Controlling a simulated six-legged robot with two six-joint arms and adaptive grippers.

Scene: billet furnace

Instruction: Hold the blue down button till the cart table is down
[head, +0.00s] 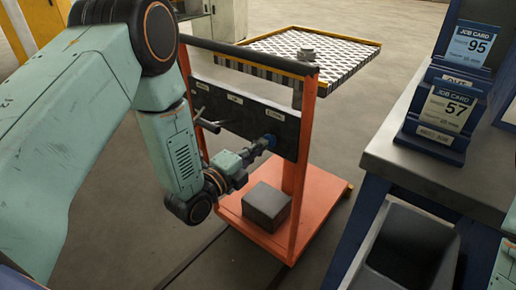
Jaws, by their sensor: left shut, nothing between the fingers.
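An orange cart (304,206) stands in the middle of the head view. Its cart table (345,58), a studded top with a yellow rim, sits high above the orange base. A dark control panel (232,112) spans the cart's frame and carries small white labels and a lever at its left. The blue down button (271,141) is at the panel's right side. My left gripper (264,144) is shut and empty, with its tips at the blue button; they appear to touch it, and partly hide it. My right gripper is not in view.
A grey block (267,206) lies on the cart's base. A small grey piece (307,54) sits on the cart table. At right, a workbench (425,165) holds blue job card stands (442,117), with a dark bin (405,248) below. Floor behind the cart is clear.

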